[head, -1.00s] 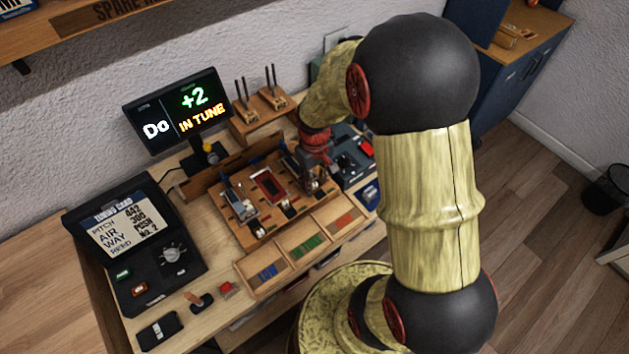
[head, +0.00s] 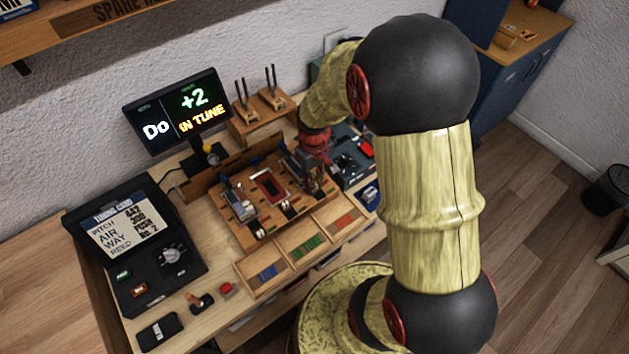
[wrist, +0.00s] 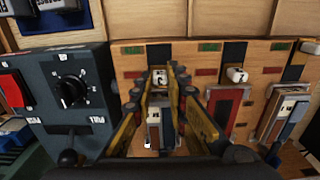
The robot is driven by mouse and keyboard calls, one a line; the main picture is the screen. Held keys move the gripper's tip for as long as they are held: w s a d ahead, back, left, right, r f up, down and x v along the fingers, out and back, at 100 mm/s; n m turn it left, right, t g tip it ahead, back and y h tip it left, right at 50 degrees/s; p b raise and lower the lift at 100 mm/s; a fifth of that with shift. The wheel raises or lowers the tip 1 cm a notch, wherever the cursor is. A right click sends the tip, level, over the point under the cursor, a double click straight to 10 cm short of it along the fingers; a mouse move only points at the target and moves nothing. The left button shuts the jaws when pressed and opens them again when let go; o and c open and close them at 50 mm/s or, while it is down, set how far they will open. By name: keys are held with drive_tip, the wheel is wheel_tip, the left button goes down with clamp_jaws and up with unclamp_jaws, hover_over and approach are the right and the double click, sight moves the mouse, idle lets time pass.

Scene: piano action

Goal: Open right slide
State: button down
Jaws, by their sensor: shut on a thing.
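The wooden action board (head: 236,222) carries three slides side by side. The right slide is mostly hidden by my gripper (head: 312,182) in the head view. In the wrist view, which looks from the opposite side, this slide (wrist: 154,132) lies under and between my fingers. Its white knob (wrist: 160,76) sits between the fingertips of my gripper (wrist: 162,80), which is shut on it. The middle slide, with a red frame (head: 268,186), and the left grey slide (head: 242,200) stand apart from my gripper.
A dark box with a knob and red switch (wrist: 65,90) stands close beside the board on the right slide's side. Trays with blue, green and red pieces (head: 306,246) lie in front. A lit tuner display (head: 177,112) and tuning card panel (head: 130,225) are to the left.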

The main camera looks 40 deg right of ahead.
idle(0.3)
drive_tip(key=s+p, duration=0.1)
drive_tip(key=s, duration=0.3)
drive_tip(key=shift+r, duration=0.1)
drive_tip(key=shift+w, duration=0.1)
drive_tip(key=c, duration=1.9)
unclamp_jaws()
drive_tip(key=shift+o, duration=0.7)
wheel_tip(320, 180, up, 12)
